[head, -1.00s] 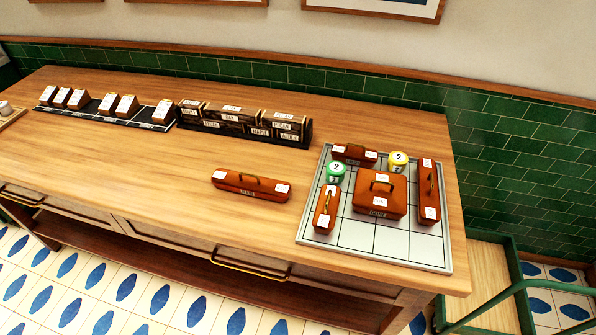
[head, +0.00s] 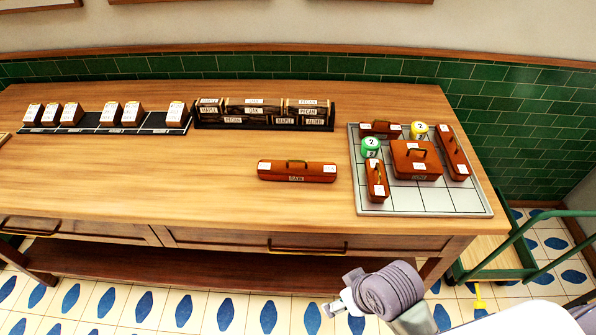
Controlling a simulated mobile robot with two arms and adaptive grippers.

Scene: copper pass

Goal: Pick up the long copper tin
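A long copper tin (head: 275,170) lies lengthwise on the bare wooden counter, left of the gridded board. It has a handle on top, white tags near its ends and a small plate on its front. Another elongated copper tin (head: 449,145) stands at the right side of the board. No gripper touches either tin. My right arm enters at the lower right, and what seems to be its gripper (head: 335,309) is low in front of the counter. Its fingers are too unclear to tell open from shut. My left gripper is out of view.
The gridded board (head: 443,203) holds more copper tins, including a square one (head: 405,163), and green (head: 371,147) and yellow (head: 418,131) canisters. A dark rack (head: 262,115) and card stand (head: 102,124) line the back. The counter (head: 190,180) is clear around the long tin. A green cart (head: 510,250) stands right.

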